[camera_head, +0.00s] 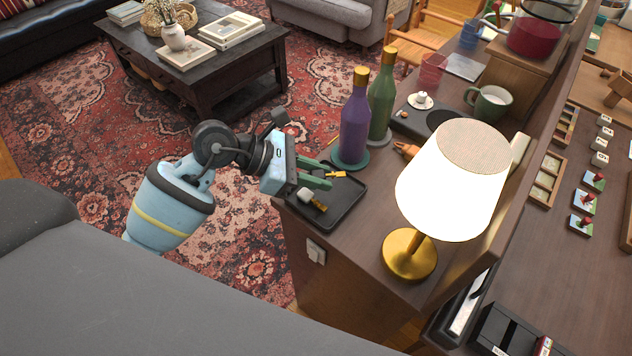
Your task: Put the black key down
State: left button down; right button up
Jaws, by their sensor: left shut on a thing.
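My left gripper (318,174), with green fingers, reaches in from the left over the black tray (345,207) at the near-left corner of the wooden counter. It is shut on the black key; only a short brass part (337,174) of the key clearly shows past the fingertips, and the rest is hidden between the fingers. The held key is over the back of the tray; I cannot tell whether it touches it. A second key, with a white head and brass shaft (313,200), lies in the tray in front of the fingers. My right gripper is not in view.
A lit lamp (455,185) with a brass base stands right of the tray. A purple bottle (354,125) and a green bottle (381,100) stand behind it. The counter (360,240) is bare between tray and lamp. Its left edge drops to the rug.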

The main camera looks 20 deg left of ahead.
aim_at(332, 194)
pick_arm(q)
jog(key=shift+f, duration=1.55)
jog(key=shift+f, duration=0.1)
jog(key=shift+f, duration=0.35)
jog(key=shift+f+b, duration=0.15)
jog(key=shift+b, duration=0.15)
